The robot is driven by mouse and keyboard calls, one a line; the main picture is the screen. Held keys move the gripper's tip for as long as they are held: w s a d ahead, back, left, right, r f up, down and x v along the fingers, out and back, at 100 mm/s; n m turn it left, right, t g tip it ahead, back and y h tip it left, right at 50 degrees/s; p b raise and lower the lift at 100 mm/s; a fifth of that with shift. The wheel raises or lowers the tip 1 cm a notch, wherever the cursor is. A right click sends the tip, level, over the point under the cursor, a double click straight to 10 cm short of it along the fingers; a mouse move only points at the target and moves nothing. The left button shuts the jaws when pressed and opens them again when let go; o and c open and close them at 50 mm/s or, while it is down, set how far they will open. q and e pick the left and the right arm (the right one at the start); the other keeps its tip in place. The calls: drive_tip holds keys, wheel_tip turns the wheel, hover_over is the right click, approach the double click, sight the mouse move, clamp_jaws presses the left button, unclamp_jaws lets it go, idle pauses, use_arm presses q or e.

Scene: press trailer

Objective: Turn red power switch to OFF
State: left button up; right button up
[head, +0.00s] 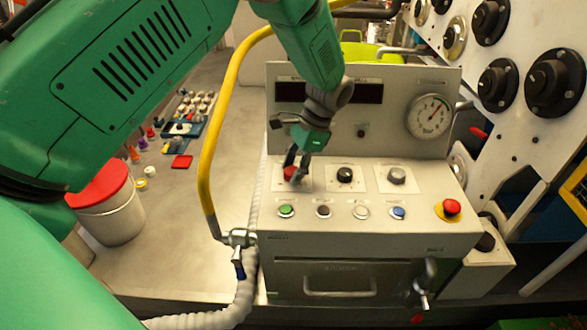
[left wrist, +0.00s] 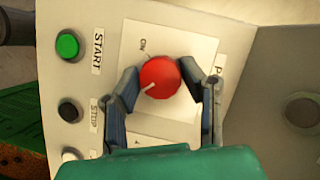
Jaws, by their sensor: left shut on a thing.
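The red power switch (head: 290,173) is a round knob on a white plate on the control box's sloped panel. In the left wrist view the red knob (left wrist: 160,77) shows a white pointer line aimed down-left, with the word ON at its upper left. My left gripper (head: 297,172) is over the knob from above. In the left wrist view its two fingers (left wrist: 165,88) stand on either side of the knob and are shut on it. My right gripper is not in view.
A black knob (head: 345,175) and a grey knob (head: 397,175) sit to the right. A row of push buttons, including a green one (head: 286,211), lies in front. A red emergency button (head: 451,207) is at the right corner. A yellow hose (head: 213,150) runs at the left.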

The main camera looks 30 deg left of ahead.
use_arm(q)
drive_tip(key=shift+w, duration=0.1)
drive_tip(key=o, duration=1.1)
drive_tip(key=shift+w, duration=0.1)
drive_tip(key=v, duration=1.2)
